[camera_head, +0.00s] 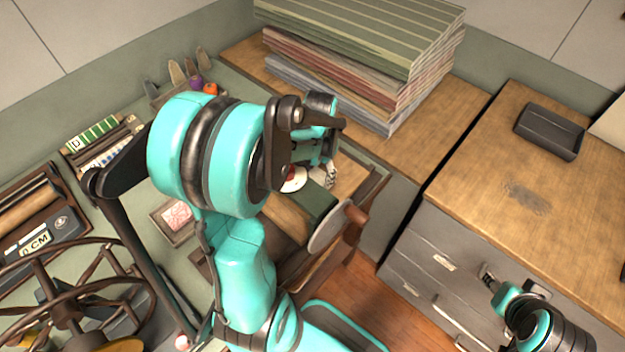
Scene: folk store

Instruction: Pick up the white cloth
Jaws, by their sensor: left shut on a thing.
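My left gripper (322,165) is in the middle of the view, pointing down over a wooden tray with items in it. Its fingers are largely hidden by its own wrist and arm. It is shut on a small white thing with dark marks, which I take to be the white cloth (329,178); only a bit of it shows. My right gripper (489,278) is at the lower right, in front of the grey drawers, far from the cloth. Its fingers are too small and turned away to tell their state.
A tall stack of folded striped fabrics (350,50) stands on the wooden counter behind. A dark tray (550,132) lies on the drawer cabinet (470,180) at the right. A spoked wheel (65,300) and wooden boxes crowd the left. A round grey disc (325,230) is close below my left gripper.

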